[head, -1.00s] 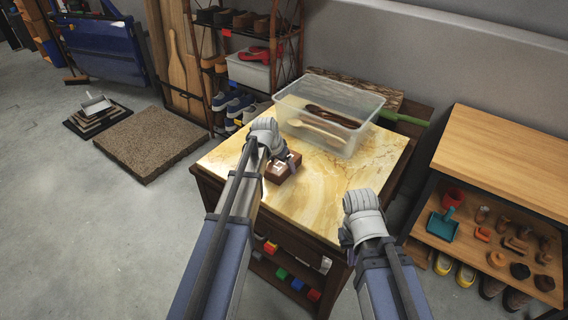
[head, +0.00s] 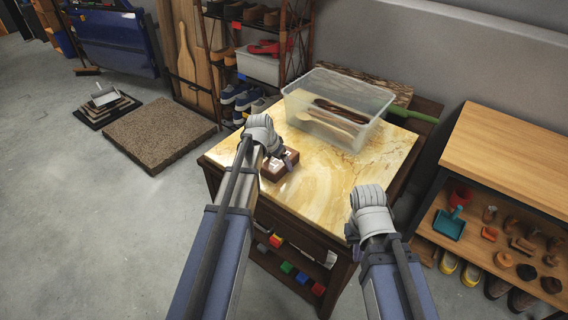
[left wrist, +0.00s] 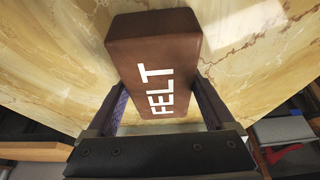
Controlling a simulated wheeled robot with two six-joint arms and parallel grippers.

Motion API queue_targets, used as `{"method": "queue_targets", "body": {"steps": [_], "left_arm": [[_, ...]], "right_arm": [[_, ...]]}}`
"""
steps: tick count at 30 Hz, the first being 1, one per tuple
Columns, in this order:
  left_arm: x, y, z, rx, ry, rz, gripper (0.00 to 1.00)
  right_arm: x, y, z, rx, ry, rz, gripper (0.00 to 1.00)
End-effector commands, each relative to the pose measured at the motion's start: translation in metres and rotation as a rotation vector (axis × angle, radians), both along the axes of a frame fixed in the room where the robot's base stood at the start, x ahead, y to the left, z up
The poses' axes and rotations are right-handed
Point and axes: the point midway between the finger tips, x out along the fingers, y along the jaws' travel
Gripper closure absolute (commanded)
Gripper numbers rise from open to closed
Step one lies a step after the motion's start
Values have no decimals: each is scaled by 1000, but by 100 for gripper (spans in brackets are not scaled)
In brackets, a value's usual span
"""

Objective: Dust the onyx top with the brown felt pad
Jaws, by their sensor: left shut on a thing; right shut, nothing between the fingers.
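The onyx top (head: 325,183) is a yellow, veined slab on a dark wooden cabinet in the head view. The brown felt pad (head: 274,170) is a block at the left part of this top; the left wrist view shows it with white letters "FELT" (left wrist: 155,60). My left gripper (head: 283,160) is shut on the pad, with one finger on each side in the left wrist view (left wrist: 157,108). The pad is on or just over the top; I cannot tell if it touches. My right gripper (head: 352,232) is at the top's front right edge, shut and empty; its fingers are mostly hidden.
A clear plastic bin (head: 336,108) with wooden utensils stands at the back of the top. A wooden shelf unit (head: 515,160) with small items is at the right. A shoe rack (head: 255,55) stands behind left. The front middle of the top is clear.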

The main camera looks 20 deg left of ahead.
Motion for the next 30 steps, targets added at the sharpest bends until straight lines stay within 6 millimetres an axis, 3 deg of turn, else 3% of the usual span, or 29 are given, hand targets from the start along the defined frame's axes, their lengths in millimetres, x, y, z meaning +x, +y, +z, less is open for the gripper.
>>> {"method": "queue_targets", "body": {"steps": [6,14,24,30], "left_arm": [[5,13,1,3,0,2,57],[12,10,1,2,-2,0,57],[38,0,2,0,-2,0,57],[40,-1,2,1,-3,1,57]], "right_arm": [[0,0,1,0,0,0,100],[0,0,1,0,0,0,100],[0,0,1,0,0,0,100],[0,0,1,0,0,0,100]]}}
